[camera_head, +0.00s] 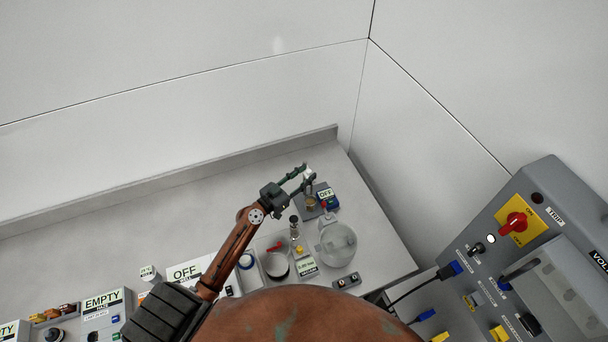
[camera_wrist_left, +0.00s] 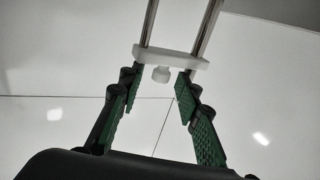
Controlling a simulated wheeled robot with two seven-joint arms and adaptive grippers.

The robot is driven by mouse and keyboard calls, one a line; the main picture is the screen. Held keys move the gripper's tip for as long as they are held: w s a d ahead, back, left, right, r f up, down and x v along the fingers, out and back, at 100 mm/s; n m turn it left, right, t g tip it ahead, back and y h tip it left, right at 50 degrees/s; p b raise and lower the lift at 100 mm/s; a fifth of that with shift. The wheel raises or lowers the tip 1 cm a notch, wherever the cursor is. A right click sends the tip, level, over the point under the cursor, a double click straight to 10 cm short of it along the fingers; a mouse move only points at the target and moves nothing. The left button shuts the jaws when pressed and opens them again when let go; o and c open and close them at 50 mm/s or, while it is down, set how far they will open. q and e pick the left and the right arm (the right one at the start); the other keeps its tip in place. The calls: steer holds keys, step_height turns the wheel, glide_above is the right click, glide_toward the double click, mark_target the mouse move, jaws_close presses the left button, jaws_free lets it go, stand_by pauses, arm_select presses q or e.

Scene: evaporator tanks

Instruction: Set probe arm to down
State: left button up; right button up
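The probe arm shows in the left wrist view as a white crossbar (camera_wrist_left: 180,57) on two metal rods, with a small white knob (camera_wrist_left: 161,74) under it. In the head view a small white piece of it (camera_head: 308,174) shows above a grey unit (camera_head: 313,214) labelled OFF. My left gripper (camera_head: 309,177) is at this piece. In the left wrist view its green-padded fingers (camera_wrist_left: 158,84) are apart, one on each side of the knob, close below the crossbar. A gap shows around the knob; I cannot tell whether a finger touches the bar. My right gripper is out of view.
A round glass vessel (camera_head: 337,245) and a tray with a pan (camera_head: 277,267) stand in front of the unit. Walls close the bench (camera_head: 372,250) at the back and right. A grey panel with a red switch (camera_head: 515,223) is at the right.

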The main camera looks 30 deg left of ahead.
arm_select(q)
jaws_close()
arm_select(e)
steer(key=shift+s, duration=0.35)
arm_select(q)
steer(key=shift+a, duration=0.1)
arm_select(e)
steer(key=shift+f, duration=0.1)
